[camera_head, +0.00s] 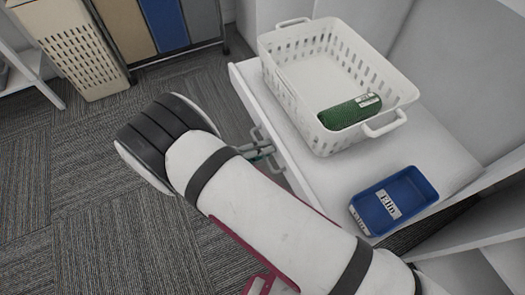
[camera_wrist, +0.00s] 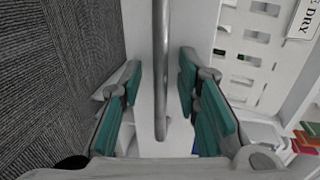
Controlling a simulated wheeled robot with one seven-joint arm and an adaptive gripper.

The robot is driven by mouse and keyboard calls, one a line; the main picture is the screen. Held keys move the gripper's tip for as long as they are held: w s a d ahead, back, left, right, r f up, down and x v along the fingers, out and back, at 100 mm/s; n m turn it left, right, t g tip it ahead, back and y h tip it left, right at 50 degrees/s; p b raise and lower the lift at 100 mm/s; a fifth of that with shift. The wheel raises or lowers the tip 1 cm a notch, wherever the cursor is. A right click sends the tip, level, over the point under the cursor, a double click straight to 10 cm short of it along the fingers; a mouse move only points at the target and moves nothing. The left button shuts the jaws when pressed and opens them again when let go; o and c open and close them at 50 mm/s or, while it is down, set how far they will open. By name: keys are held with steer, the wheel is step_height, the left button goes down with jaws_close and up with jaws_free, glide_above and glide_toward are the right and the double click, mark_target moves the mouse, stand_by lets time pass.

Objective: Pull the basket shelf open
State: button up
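The basket shelf (camera_head: 296,172) is a white slab with a raised front edge, and it carries a white slatted basket (camera_head: 272,84). A grey bar handle (camera_wrist: 161,70) runs upright through the middle of the wrist view, in front of a white panel. My gripper (camera_wrist: 158,78) is open, with one teal-padded finger on each side of the bar and a visible gap on both sides. In the head view my gripper (camera_head: 262,151) is at the shelf's front edge, partly hidden by my arm. The handle is mostly hidden there.
A green roll (camera_head: 349,112) lies in the basket. A blue labelled tray (camera_head: 395,200) stands on the shelf, nearer to me. A beige slotted hamper (camera_head: 84,58) stands at the upper left. Carpet in front of the shelf is clear.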

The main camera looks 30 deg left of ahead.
steer(key=v, duration=1.2)
stand_by(0.4)
